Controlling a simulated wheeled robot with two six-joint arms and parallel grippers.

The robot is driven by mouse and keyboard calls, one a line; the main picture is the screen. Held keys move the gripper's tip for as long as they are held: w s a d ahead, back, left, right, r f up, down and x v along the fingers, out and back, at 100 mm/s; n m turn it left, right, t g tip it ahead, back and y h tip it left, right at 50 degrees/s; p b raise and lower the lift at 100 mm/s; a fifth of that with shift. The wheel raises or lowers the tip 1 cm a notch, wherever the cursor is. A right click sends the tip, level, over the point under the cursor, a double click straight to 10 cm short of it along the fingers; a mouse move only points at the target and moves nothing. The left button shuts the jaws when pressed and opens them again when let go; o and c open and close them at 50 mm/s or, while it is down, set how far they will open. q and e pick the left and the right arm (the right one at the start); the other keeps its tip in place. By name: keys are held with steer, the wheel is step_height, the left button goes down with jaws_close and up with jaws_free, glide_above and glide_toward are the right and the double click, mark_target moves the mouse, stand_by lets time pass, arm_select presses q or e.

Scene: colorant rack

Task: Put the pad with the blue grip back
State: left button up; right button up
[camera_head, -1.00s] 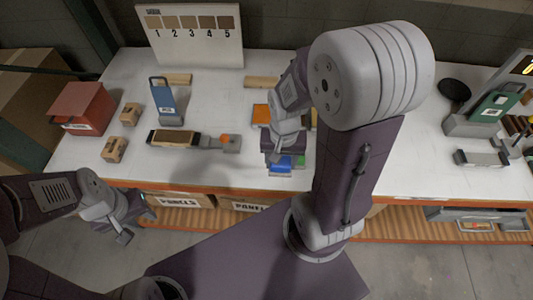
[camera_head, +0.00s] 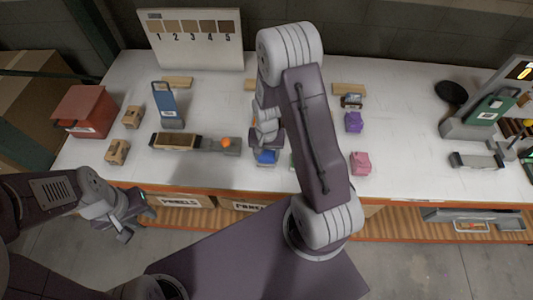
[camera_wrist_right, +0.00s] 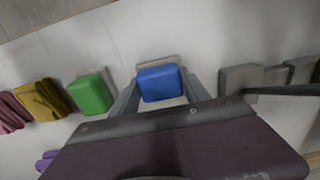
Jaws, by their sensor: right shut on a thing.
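The pad with the blue grip (camera_head: 265,157) is near the front middle of the table, with a grey-beige base under its grip. In the right wrist view the blue grip (camera_wrist_right: 159,83) sits between the two fingers of my right gripper (camera_wrist_right: 160,98), which is shut on it. In the head view my right gripper (camera_head: 266,147) is partly hidden by its own arm. I cannot tell whether the pad touches the table. My left gripper (camera_head: 132,222) is off the table's front left edge, apart from the pads; its jaws are unclear.
Green (camera_wrist_right: 91,93), yellow (camera_wrist_right: 41,100) and pink (camera_head: 361,162) pads stand near the blue one. A purple pad (camera_head: 353,122) is farther back. A grey holder with an orange part (camera_head: 226,143) lies to the left. A numbered board (camera_head: 193,40) stands behind.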

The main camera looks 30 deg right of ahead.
steer(key=shift+s+f, duration=0.1)
steer(key=shift+f, duration=0.1)
steer(key=o, duration=1.2)
steer(key=shift+r, duration=0.1)
